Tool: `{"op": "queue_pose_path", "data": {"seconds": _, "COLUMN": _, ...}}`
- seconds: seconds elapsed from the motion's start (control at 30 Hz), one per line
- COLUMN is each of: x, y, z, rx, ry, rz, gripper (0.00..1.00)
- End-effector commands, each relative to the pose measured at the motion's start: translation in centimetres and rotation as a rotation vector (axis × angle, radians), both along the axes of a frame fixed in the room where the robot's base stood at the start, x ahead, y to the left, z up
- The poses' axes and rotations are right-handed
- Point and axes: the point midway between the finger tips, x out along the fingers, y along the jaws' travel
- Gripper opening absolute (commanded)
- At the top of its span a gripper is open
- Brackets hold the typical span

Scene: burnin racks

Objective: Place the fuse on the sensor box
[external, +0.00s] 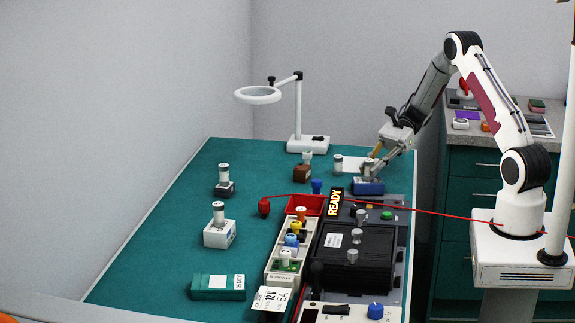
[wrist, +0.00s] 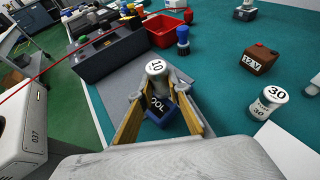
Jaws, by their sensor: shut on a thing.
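A white fuse marked 10 (wrist: 157,72) is between the fingertips of my gripper (wrist: 161,100) in the wrist view. My gripper is shut on it, also in the external view (external: 373,157). A small blue box (wrist: 158,117) with partly hidden lettering ending in "OOL" is directly below the fuse; it also shows in the external view (external: 368,187). The fuse looks upright over the box; the fingers hide whether they touch. Another white fuse, marked 30 (wrist: 267,102), stands to the right. No label readable here names the sensor box.
A brown 12V box (wrist: 260,58) stands near the 30 fuse. A red tray (external: 306,204), a blue knob-like piece (external: 317,186) and a black rack (external: 352,258) are close by. White and dark boxes (external: 219,236) with cylinders stand left. A magnifier lamp (external: 298,120) stands behind. Green mat is free at left.

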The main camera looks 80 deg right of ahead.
Motion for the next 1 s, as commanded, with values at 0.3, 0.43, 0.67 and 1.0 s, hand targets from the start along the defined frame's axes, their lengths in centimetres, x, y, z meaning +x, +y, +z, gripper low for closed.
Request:
{"op": "queue_pose_path", "data": {"seconds": 0.3, "x": 0.0, "y": 0.0, "z": -0.2, "rx": 0.000, "ry": 0.000, "rz": 0.000, "gripper": 0.34}}
{"op": "queue_pose_path", "data": {"seconds": 0.43, "x": 0.0, "y": 0.0, "z": -0.2, "rx": 0.000, "ry": 0.000, "rz": 0.000, "gripper": 0.34}}
{"op": "queue_pose_path", "data": {"seconds": 0.67, "x": -0.1, "y": -0.2, "z": 0.1, "rx": -0.001, "ry": 0.000, "rz": -0.001, "gripper": 0.34}}
{"op": "queue_pose_path", "data": {"seconds": 1.0, "x": -1.7, "y": -2.9, "z": 1.4, "rx": -0.002, "ry": -0.001, "rz": -0.001, "gripper": 0.34}}
